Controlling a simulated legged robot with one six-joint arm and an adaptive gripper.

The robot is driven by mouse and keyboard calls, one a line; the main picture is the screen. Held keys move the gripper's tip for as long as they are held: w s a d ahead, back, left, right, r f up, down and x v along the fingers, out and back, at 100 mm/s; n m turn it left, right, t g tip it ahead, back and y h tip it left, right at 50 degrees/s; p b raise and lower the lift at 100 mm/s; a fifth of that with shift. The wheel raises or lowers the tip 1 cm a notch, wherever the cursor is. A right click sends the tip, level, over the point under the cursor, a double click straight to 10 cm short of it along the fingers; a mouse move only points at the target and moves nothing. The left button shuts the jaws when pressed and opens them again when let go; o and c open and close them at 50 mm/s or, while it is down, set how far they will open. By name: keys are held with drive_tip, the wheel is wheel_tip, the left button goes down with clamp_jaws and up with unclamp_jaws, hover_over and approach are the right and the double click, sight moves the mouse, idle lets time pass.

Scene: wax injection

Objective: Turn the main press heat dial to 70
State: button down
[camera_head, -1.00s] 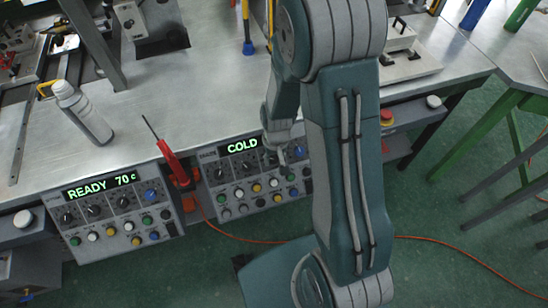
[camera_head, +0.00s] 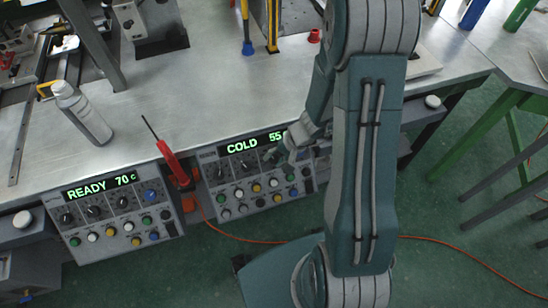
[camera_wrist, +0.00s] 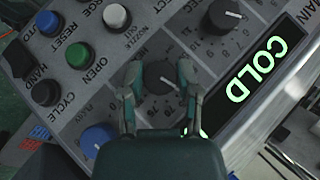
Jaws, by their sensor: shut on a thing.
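The right control panel (camera_head: 212,172) stands at the front edge of the bench, and its green display (camera_head: 256,143) reads COLD 55. In the wrist view the display (camera_wrist: 253,75) shows COLD, with its number mostly hidden. My gripper (camera_head: 288,154) is at the panel's upper right, below the display. In the wrist view my gripper (camera_wrist: 160,80) has one finger on each side of a dark round dial (camera_wrist: 160,76) with a white pointer mark, and is shut on it. The dial's label is partly hidden.
The left panel (camera_head: 112,215) reads READY 70 c. A blue knob (camera_wrist: 98,138) and several coloured buttons surround the held dial. An orange cable crosses the floor.

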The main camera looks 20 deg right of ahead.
drive_tip(key=m+t+y, duration=0.2)
drive_tip(key=m, duration=0.1)
drive_tip(key=shift+d+f+y, duration=0.1)
drive_tip(key=shift+y, duration=0.2)
drive_tip(key=shift+m+t+y, duration=0.8)
drive_tip(key=shift+m+t, duration=0.5)
drive_tip(key=shift+m, duration=0.3)
drive_tip(key=shift+s, duration=0.1)
drive_tip(key=shift+c, duration=1.6)
unclamp_jaws()
drive_tip(key=v, duration=1.2)
drive_tip(key=shift+f, duration=0.2)
